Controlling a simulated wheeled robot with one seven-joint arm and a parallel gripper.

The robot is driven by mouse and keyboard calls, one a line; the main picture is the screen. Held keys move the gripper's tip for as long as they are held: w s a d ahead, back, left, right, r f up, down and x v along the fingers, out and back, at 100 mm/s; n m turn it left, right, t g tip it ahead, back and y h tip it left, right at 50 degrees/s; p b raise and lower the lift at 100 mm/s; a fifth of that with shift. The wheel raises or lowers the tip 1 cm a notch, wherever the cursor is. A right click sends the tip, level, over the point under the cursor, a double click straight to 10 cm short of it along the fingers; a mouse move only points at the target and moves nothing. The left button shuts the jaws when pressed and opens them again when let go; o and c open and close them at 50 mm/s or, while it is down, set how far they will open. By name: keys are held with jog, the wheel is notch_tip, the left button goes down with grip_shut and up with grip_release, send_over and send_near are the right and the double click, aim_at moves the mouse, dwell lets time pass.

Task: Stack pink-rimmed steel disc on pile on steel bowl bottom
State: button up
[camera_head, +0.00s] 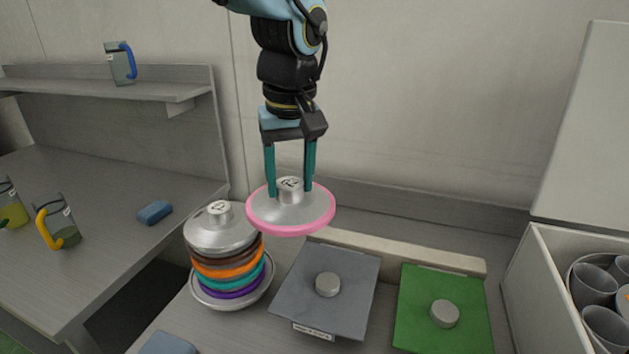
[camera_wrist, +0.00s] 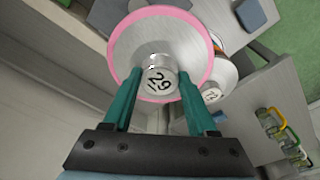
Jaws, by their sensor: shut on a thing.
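The pink-rimmed steel disc (camera_head: 300,214) hangs in the air, held by its central knob. My gripper (camera_head: 290,187) is shut on that knob, its teal fingers on either side. In the wrist view the disc (camera_wrist: 135,42) fills the upper middle and its knob reads 29. The pile (camera_head: 227,257) stands just left of the disc and lower, with a steel top disc and brown, orange, teal and purple rims below. The steel bowl bottom (camera_head: 206,301) shows its rim under the pile. In the wrist view the pile's top (camera_wrist: 222,76) is partly hidden behind the held disc.
A grey plate (camera_head: 350,292) with a knob and a green plate (camera_head: 468,320) with a knob lie to the right. A white bin (camera_head: 545,290) with grey cups stands at the far right. A blue sponge (camera_head: 154,212) and mugs are on the left counter (camera_head: 110,190).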

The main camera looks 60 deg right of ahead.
jog(key=w+a+m, duration=0.1)
jog(key=w, duration=0.4)
jog(key=w+a+m, duration=0.1)
jog(key=w, duration=0.4)
jog(key=w+a, duration=0.2)
jog(key=w, duration=0.2)
jog(key=shift+w+m+p, duration=0.3)
jog(key=shift+w+m, duration=0.1)
jog(key=shift+f, duration=0.25)
jog(key=shift+a, duration=0.15)
